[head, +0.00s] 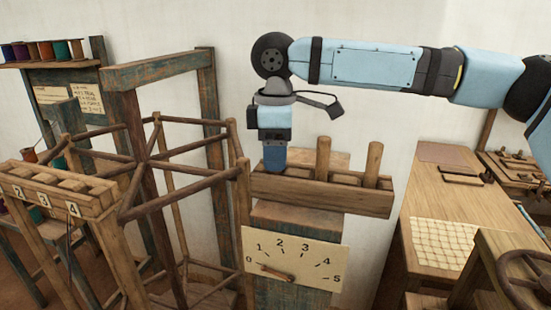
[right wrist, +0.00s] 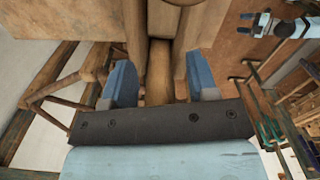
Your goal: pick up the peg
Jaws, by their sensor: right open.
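My right gripper (head: 275,159) points down at the left end of a wooden rack (head: 335,197) on a post. Its blue fingers are apart. In the right wrist view the fingers (right wrist: 157,80) stand on either side of a pale wooden piece (right wrist: 159,75), which looks like a peg; I see no finger touching it. The head view hides what is between the fingers. Two round wooden pegs, a middle one (head: 322,158) and a right one (head: 373,165), stand upright in the rack. A light blue part of mine, probably the left arm, shows at the wrist view's upper right.
A dial board (head: 292,262) numbered 0 to 5 is below the rack. A wooden reel frame (head: 165,165) and a numbered holder (head: 55,190) stand to the left. A table (head: 425,207) with a woven mat (head: 445,243) stands to the right.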

